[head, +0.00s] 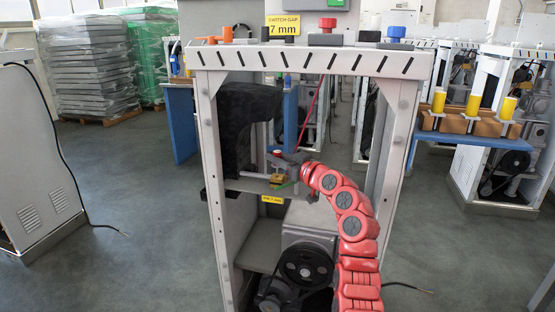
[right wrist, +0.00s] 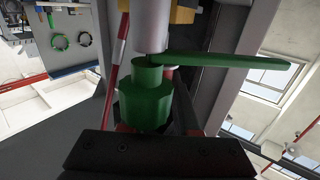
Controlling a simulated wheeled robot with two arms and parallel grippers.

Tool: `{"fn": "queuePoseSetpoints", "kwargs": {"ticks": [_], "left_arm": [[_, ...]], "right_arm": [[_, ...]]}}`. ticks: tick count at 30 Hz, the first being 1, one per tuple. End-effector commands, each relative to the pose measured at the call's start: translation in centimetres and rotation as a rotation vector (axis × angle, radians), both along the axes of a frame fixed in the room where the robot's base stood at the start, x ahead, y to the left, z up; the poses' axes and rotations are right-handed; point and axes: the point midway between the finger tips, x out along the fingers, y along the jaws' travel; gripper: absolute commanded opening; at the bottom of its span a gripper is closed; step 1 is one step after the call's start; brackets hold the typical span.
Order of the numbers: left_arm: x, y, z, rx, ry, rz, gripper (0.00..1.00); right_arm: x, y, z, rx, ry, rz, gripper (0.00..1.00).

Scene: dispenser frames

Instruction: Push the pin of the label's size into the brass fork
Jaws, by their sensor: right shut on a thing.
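The yellow label (head: 283,26) on the frame's top reads "SWITCH GAP 7 mm". My right gripper (head: 287,160) reaches inside the frame, above a small shelf. In the right wrist view it is shut on a green stepped pin (right wrist: 146,105), behind a dark jaw bar. A grey-white cylinder (right wrist: 150,25) meets the pin's narrow end, and a long green bar (right wrist: 230,60) extends to the right. The brass fork (head: 278,180) appears as a small gold part by the gripper. A gold part also shows in the wrist view (right wrist: 183,10). I cannot tell whether pin and fork touch. My left gripper is out of view.
The white frame's posts (head: 393,140) stand on both sides of my right arm. A dark curved bracket (head: 240,125) is left of the gripper. A black pulley (head: 305,264) sits below. A red button (head: 327,24) and blue knob (head: 396,33) are on top.

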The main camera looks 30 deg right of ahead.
Motion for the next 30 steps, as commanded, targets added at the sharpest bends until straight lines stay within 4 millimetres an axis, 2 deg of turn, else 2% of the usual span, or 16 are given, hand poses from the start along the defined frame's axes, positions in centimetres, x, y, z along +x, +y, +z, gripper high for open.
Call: {"fn": "queuePoseSetpoints", "kwargs": {"ticks": [14,15,21,30], "left_arm": [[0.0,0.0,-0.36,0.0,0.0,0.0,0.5],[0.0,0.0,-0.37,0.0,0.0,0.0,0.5],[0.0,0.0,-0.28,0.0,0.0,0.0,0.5],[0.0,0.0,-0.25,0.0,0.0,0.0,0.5]], "right_arm": [[0.01,0.0,-0.42,0.001,0.0,0.0,0.0],[0.01,0.0,-0.45,0.001,0.0,0.0,0.31],[0.01,0.0,-0.4,0.001,0.001,0.0,0.64],[-0.11,-0.04,-0.43,0.001,0.001,0.0,0.64]]}}
